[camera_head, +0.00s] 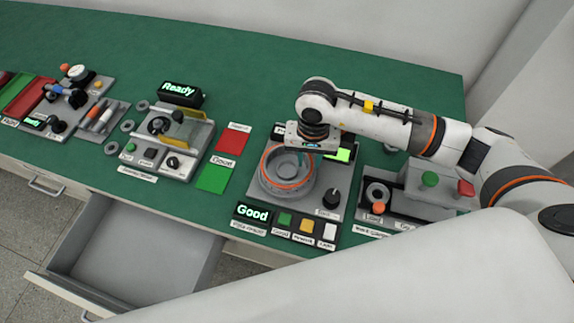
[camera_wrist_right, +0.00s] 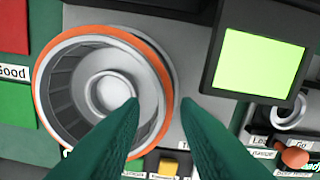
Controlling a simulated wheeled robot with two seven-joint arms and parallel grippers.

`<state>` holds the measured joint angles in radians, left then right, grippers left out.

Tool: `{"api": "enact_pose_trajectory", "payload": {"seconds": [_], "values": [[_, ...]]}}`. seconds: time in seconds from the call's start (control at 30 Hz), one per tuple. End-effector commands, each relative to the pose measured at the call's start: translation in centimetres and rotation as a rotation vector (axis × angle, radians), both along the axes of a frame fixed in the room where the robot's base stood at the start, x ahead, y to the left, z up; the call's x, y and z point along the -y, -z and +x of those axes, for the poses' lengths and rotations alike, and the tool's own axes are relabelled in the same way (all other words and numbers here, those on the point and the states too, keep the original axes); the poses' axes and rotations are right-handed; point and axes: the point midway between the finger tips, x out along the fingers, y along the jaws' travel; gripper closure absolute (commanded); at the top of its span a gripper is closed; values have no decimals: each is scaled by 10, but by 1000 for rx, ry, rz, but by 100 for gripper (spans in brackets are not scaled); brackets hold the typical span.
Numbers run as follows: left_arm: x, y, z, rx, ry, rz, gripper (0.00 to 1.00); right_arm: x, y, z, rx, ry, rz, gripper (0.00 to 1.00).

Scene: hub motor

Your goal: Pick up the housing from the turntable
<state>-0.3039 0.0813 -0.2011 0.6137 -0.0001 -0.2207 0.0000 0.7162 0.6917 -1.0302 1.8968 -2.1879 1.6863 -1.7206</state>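The housing (camera_head: 268,177) is a round grey cup with an orange rim, sitting on the turntable of the grey station in the head view. It fills the left half of the right wrist view (camera_wrist_right: 60,90), with a round hub in its middle. My right gripper (camera_head: 306,159) points down over the right side of the housing. In the right wrist view its two green fingers (camera_wrist_right: 159,102) are apart with nothing held. The left finger overlaps the housing's inside and the right finger shows outside its rim. Contact cannot be told. The turntable is mostly hidden under the housing. My left gripper is not in view.
A lit green screen (camera_wrist_right: 258,65) stands close right of the housing. A black knob (camera_head: 331,198), a "Good" display (camera_head: 253,214) and coloured buttons (camera_head: 305,226) surround it. Another station (camera_head: 430,185) with green and red knobs is to the right. An open drawer (camera_head: 135,250) is at front left.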

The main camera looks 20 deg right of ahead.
Motion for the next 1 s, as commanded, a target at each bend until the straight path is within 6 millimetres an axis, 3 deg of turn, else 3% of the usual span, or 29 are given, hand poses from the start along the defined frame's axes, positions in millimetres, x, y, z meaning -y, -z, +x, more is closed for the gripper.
{"api": "enact_pose_trajectory", "payload": {"seconds": [0.07, 0.2, 0.5, 0.7, 1.0], "values": [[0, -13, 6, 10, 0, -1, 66, 1, 10, -2, -8, 1, 0, 71], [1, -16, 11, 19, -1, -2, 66, 1, 29, -1, -4, 1, -1, 71], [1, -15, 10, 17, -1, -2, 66, 1, 36, 0, 0, 0, 0, 71], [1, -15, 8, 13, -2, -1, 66, 1, 36, 0, 0, 0, 1, 100], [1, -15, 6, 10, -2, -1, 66, 0, 34, 1, 3, -1, 5, 100]]}}
